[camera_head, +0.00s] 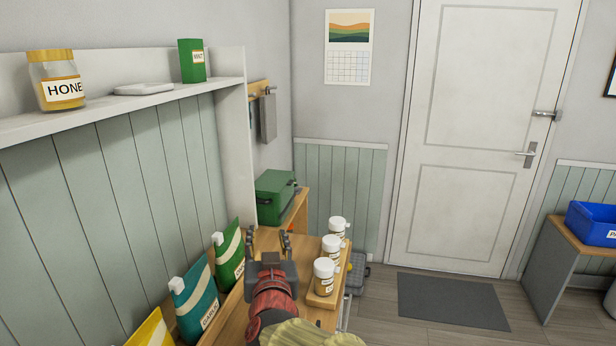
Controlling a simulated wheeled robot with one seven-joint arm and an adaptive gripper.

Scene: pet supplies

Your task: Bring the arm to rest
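My gripper (268,240) is in the lower middle of the head view, above the wooden worktop. Its two fingers stand apart with a gap between them, and nothing shows in the gap. My red arm reaches up to it from the bottom edge. A green bag (230,262) stands just left of the gripper. A rack (322,299) with white-lidded jars (325,272) stands just right of it. I cannot tell whether the gripper touches anything.
A teal bag (195,303) and a yellow bag (152,332) stand along the left wall. A green box (275,196) sits beyond the gripper. A shelf (150,99) at upper left holds a honey jar (57,82). Open floor with a dark mat (452,302) lies right.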

